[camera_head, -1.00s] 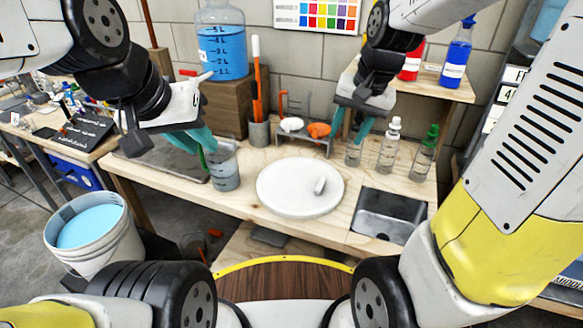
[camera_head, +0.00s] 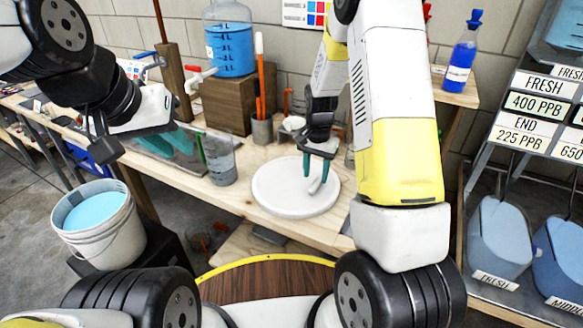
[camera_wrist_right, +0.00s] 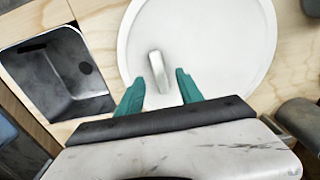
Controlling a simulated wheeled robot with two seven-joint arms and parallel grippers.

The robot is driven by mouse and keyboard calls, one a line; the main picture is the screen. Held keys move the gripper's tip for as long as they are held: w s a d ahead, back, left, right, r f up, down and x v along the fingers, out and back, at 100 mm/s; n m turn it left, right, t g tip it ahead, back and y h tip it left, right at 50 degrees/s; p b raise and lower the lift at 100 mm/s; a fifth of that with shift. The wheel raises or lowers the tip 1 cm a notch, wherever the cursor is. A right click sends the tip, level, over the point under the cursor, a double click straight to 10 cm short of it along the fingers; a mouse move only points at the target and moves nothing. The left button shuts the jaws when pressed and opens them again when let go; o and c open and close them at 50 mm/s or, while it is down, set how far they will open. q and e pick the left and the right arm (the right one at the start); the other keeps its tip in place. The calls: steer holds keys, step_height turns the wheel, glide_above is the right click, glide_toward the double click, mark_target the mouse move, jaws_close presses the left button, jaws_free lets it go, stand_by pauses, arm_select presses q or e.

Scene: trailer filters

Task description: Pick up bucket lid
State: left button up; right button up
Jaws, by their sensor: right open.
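The bucket lid (camera_head: 280,195) is a round white disc lying flat on the wooden bench, with a small upright handle (camera_wrist_right: 158,72) near its middle. My right gripper (camera_head: 317,175) is above the lid, fingers pointing down. In the right wrist view its two green fingers (camera_wrist_right: 160,92) are apart, with the handle just beyond and between them; no contact is clear. My left gripper (camera_head: 178,140) is at the left, over the bench near a clear beaker; its jaw opening is hard to make out. The white bucket (camera_head: 105,235) with pale blue liquid stands lower left.
A metal sink (camera_wrist_right: 60,75) is set in the bench beside the lid. The beaker (camera_head: 222,165) stands left of the lid. An orange-handled tool in a grey cup (camera_head: 262,130) and a blue-filled jug (camera_head: 230,48) are behind. A blue bottle (camera_head: 460,60) stands on the right shelf.

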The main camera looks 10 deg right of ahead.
mark_target(316, 182)
step_height(316, 182, down, 4)
steer(key=shift+w+d+r, duration=0.1)
steer(key=shift+r, duration=0.1)
jaws_close()
steer(key=shift+r, duration=0.1)
